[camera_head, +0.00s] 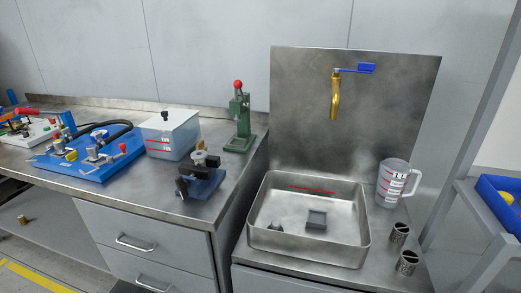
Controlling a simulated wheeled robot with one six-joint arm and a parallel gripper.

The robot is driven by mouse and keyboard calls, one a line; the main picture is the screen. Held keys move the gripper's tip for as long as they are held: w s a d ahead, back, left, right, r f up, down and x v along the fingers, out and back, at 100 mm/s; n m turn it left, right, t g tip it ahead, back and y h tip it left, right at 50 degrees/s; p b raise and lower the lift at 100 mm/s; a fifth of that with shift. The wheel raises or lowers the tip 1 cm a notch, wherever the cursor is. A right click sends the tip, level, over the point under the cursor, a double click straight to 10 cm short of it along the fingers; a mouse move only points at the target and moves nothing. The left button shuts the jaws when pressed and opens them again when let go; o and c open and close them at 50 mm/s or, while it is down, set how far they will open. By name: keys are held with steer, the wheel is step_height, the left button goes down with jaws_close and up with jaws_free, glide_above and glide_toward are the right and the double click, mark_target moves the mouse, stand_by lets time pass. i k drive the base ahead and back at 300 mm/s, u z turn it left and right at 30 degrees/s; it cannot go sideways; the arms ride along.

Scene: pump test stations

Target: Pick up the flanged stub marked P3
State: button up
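I cannot make out a P3 mark on anything in the head view. A small brass-coloured cylindrical piece (22,219) is at the far left, low down below the bench top; any marking on it is too small to read. Two grey metal cylinders with dark open tops, the rear one (399,234) and the front one (407,263), stand on the counter right of the basin. Any mark on them is unreadable too. My gripper is not in view.
The steel basin (262,248) holds a dark square block and a small dark piece. A measuring jug (393,184), brass tap (335,95), green press (240,125), clear tank (170,137), blue test plate (80,169) and small vise (199,180) stand around. The left bench front is clear.

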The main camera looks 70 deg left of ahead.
mark_target(200, 156)
steer(key=i, duration=0.95)
steer(key=u, duration=3.65)
steer(key=i, duration=0.5)
steer(key=z, duration=0.1)
